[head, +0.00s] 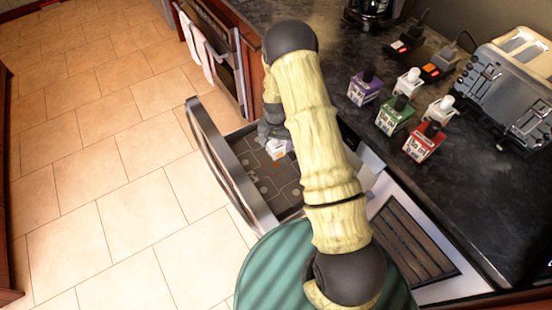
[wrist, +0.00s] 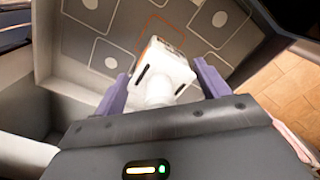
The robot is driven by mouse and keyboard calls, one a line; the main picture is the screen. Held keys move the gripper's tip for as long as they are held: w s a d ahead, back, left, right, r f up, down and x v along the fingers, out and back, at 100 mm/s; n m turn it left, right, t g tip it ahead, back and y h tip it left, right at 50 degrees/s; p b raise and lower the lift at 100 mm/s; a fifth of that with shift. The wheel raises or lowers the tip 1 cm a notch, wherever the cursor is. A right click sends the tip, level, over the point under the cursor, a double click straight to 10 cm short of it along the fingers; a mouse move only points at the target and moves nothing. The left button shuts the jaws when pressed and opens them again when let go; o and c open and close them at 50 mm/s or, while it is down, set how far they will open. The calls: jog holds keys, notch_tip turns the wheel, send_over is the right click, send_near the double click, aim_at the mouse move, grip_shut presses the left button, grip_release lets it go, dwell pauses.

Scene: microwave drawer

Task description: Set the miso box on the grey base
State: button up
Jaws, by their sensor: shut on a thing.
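My gripper (wrist: 161,74) is shut on a small white box (wrist: 172,62) with a pale knob, inside the open drawer. The box's label is unreadable, so I cannot tell for sure that it is the miso box. The box also shows in the head view (head: 277,150), just below my dark gripper (head: 270,131). The grey drawer floor (wrist: 190,12) has several outlined squares with round spots. An orange outline (wrist: 158,19) shows beside and partly behind the box. I cannot tell which square is the grey base, or whether the box touches the floor.
The drawer front (head: 222,165) is pulled out over the tiled floor. On the dark counter stand a purple box (head: 362,88), a green box (head: 393,117), a red box (head: 423,143) and a toaster (head: 508,85). My arm hides part of the drawer.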

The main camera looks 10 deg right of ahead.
aim_at(276, 149)
jog(key=shift+f, duration=2)
jog(key=shift+f, duration=0.15)
jog(key=shift+f, duration=1.75)
jog(key=shift+f, duration=0.2)
jog(key=o, duration=1.1)
jog(key=shift+r, duration=0.1)
jog(key=shift+c, duration=0.2)
notch_tip(276, 149, up, 12)
jog(key=shift+r+b, duration=0.1)
jog(key=shift+b, duration=0.2)
